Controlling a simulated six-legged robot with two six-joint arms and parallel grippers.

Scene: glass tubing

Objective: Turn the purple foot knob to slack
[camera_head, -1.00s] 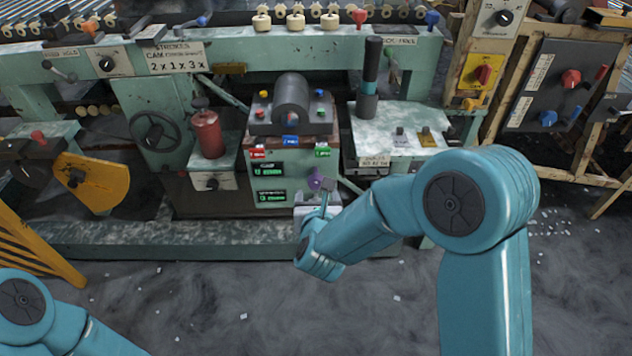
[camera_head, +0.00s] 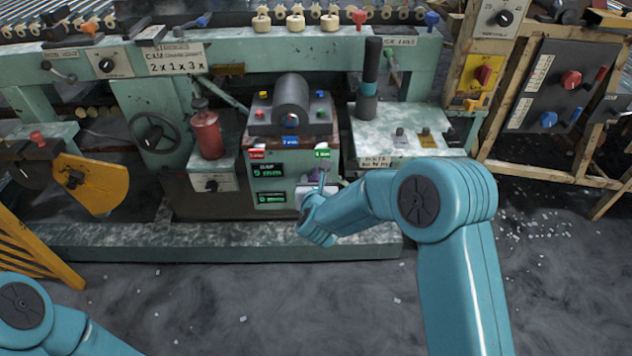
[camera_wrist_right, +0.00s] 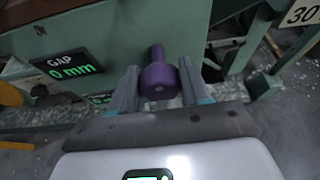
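The purple foot knob (camera_wrist_right: 159,80) sticks out from the front of the green machine, low on the panel. In the right wrist view it stands between the two fingers of my right gripper (camera_wrist_right: 156,92).
A display reading GAP 0 mm (camera_wrist_right: 70,66) is left of the knob. Red, blue and green labelled tabs (camera_head: 290,142) and a red cylinder (camera_head: 208,135) are above and left. A yellow guard (camera_head: 95,185) stands at far left. The floor (camera_head: 230,300) in front is mostly clear.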

